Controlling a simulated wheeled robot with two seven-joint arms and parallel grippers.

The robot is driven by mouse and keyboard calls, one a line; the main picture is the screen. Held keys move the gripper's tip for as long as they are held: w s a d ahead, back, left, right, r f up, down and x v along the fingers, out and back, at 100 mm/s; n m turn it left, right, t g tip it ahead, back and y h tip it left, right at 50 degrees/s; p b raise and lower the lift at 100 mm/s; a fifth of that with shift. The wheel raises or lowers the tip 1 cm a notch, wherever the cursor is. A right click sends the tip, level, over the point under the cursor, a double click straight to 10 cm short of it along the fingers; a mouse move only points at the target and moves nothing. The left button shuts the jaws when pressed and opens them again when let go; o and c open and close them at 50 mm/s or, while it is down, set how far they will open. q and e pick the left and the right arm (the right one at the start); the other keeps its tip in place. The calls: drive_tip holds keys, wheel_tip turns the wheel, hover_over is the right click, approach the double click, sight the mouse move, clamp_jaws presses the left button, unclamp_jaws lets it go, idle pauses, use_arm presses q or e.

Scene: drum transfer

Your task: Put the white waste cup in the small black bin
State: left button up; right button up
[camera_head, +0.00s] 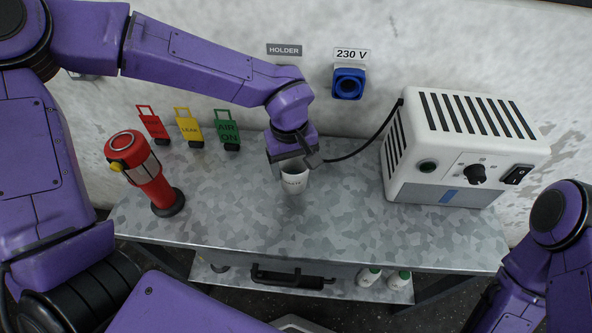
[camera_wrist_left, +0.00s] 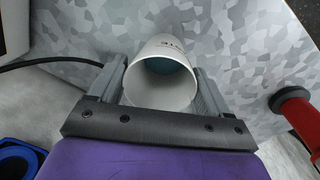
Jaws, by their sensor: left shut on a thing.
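The white waste cup (camera_head: 293,181) is at the middle of the metal table, with dark lettering on its side. My left gripper (camera_head: 290,165) reaches down over it from the back and is shut on it. In the left wrist view the cup (camera_wrist_left: 163,75) sits between the two grey fingers of the gripper (camera_wrist_left: 160,95), its open mouth towards the camera and something bluish inside. Whether the cup touches the table is hard to tell. The small black bin is not clearly in view. My right arm shows at the lower right, but its gripper is out of view.
A red flashlight-like device (camera_head: 147,175) stands at the table's left. Red, yellow and green tags (camera_head: 227,128) stand at the back. A white power box (camera_head: 460,145) fills the right, its cable running behind my gripper. A blue socket (camera_head: 348,83) is on the wall. The table front (camera_head: 330,235) is clear.

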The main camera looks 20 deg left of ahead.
sight(296, 172)
use_arm(q)
drive_tip(key=f, duration=0.2)
drive_tip(key=w+f, duration=0.1)
drive_tip(key=f, duration=0.1)
drive_tip(key=shift+a+f, duration=0.1)
drive_tip(key=shift+f, duration=0.05)
drive_tip(key=shift+s, duration=0.1)
